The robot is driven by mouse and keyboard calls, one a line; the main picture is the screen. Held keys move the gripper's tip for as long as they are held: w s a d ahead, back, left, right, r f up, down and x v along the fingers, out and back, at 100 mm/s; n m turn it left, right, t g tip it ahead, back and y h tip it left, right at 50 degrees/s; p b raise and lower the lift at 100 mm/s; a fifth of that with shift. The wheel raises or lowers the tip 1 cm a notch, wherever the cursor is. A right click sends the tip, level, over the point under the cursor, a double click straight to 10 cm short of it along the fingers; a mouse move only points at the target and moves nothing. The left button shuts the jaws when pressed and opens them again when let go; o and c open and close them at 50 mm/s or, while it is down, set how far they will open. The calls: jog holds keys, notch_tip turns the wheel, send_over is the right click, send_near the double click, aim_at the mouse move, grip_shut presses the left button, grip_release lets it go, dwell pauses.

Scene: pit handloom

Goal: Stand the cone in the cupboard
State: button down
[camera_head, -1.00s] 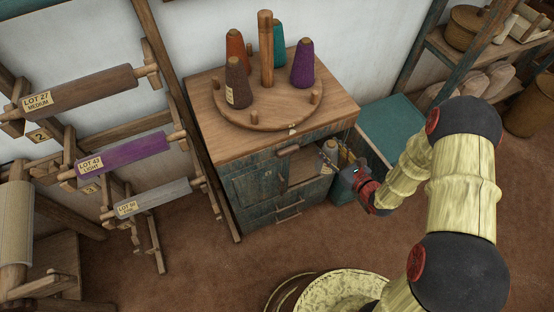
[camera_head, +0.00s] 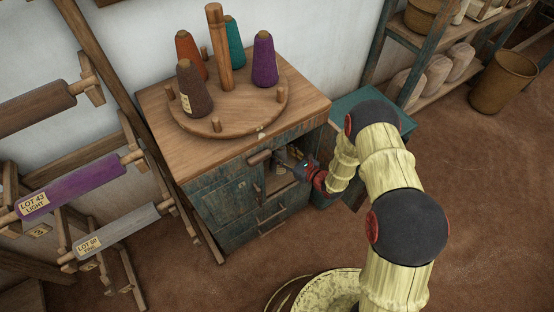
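The cupboard (camera_head: 222,205) is a weathered teal cabinet with a wooden top. Its front has a shadowed opening on the right, under the top edge. My gripper (camera_head: 288,162) is at this opening, reaching in from the right. Its fingers are small and partly hidden, so I cannot tell whether they are open or shut. No cone shows clearly in them. Four-sided view is lacking, so the cupboard's inside is mostly hidden. On a round wooden stand on top are a brown cone (camera_head: 194,90), an orange cone (camera_head: 190,55), a teal cone (camera_head: 233,45) and a purple cone (camera_head: 264,60).
The round stand (camera_head: 240,115) has a tall central post and short pegs. A teal box (camera_head: 345,108) stands right of the cupboard, behind my arm. Yarn rollers (camera_head: 72,186) on a rack are at the left. A shelf (camera_head: 440,58) and basket (camera_head: 503,82) are at the back right.

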jog(key=f, duration=0.2)
jog(key=w+f+b, duration=0.1)
jog(key=f, duration=0.1)
jog(key=w+a+f+b, duration=0.1)
jog(key=f, duration=0.1)
jog(key=shift+w, duration=0.15)
jog(key=shift+r, duration=0.15)
jog(key=c, duration=1)
grip_release()
